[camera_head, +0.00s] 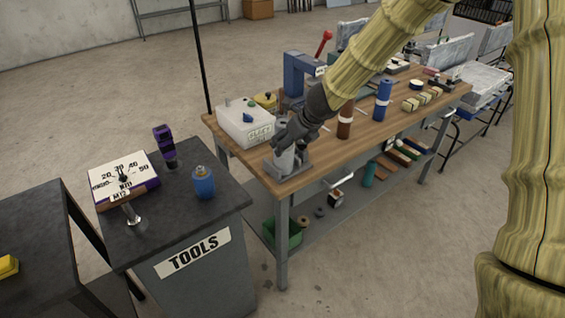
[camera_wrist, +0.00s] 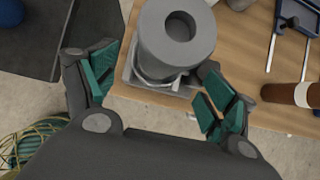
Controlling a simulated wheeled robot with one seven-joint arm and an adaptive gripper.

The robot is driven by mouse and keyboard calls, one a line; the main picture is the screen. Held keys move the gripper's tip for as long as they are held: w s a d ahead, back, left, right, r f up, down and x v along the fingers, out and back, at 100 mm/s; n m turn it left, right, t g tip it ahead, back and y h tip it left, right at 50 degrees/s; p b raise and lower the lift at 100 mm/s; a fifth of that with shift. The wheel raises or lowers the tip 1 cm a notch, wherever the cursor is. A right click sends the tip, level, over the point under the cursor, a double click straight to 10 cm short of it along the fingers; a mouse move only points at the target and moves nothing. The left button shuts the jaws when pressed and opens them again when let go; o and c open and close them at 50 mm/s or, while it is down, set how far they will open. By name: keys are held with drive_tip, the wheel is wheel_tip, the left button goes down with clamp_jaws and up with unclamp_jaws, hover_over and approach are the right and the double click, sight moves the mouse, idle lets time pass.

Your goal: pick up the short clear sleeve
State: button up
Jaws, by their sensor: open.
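In the wrist view a grey cylinder (camera_wrist: 176,38) with a round hole in its top stands on a pale grey base (camera_wrist: 133,72). A pale curved edge (camera_wrist: 156,81) shows low around the cylinder; I cannot tell for sure whether it is the short clear sleeve. My gripper (camera_wrist: 160,88) is open, its teal-padded fingers spread on either side of this pale edge, with nothing visibly held. In the head view my gripper (camera_head: 283,140) is over the near left corner of the wooden bench, at the grey base (camera_head: 290,162); the arm hides part of the cylinder.
A white box (camera_head: 245,124) with knobs and a blue press frame (camera_head: 298,75) stand close behind. Brown (camera_head: 345,120) and blue (camera_head: 382,100) cylinders stand to the right on the bench. The tools cabinet (camera_head: 197,255), with a blue can (camera_head: 203,184) on top, is at left.

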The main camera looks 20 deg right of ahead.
sight(284, 158)
drive_tip(key=b+x, duration=0.1)
drive_tip(key=x, duration=0.3)
drive_tip(key=shift+w+a+f, duration=0.1)
drive_tip(key=shift+a+f, duration=0.05)
drive_tip(key=shift+c, duration=0.4)
drive_tip(key=c, duration=1.3)
drive_tip(key=shift+o, duration=0.2)
